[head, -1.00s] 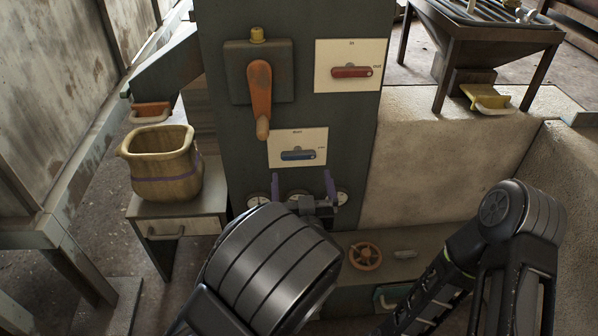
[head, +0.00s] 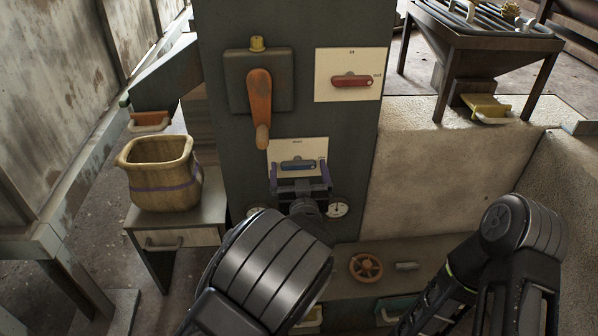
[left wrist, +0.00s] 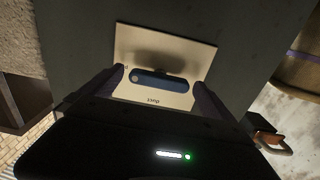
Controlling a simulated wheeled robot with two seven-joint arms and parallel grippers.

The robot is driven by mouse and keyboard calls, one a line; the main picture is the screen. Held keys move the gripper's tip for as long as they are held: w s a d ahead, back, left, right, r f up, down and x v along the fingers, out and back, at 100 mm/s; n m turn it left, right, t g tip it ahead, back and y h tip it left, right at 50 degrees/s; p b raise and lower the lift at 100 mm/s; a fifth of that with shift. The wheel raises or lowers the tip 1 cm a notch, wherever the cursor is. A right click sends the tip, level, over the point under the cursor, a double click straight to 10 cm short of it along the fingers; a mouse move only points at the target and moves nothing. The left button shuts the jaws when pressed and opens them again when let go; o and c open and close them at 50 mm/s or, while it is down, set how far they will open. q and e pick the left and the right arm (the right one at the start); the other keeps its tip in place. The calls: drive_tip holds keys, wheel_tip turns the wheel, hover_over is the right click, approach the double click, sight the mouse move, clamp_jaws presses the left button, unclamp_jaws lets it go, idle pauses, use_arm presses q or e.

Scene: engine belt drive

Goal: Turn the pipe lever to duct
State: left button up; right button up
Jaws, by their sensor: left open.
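The pipe lever appears to be the blue lever (head: 298,166) on a white plate (head: 311,147) on the dark cabinet front. It lies horizontal. The plate has a label above the lever and a smaller one at its right, hard to read. My left gripper (head: 299,180) is open, its purple fingers just below the lever and spread to either side. In the left wrist view, upside down, the blue lever (left wrist: 161,82) lies between the open fingers (left wrist: 158,88); contact cannot be told. Only my right arm shows; its gripper is out of view.
Above are an orange crank handle (head: 259,103) and a red lever (head: 352,81) on another white plate. Gauges (head: 338,208) sit below the blue lever. A handwheel (head: 366,267) is at lower right. A yellow pot (head: 160,177) stands on a small stand at left.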

use_arm(q)
drive_tip(key=shift+c, duration=0.3)
drive_tip(key=c, duration=1.2)
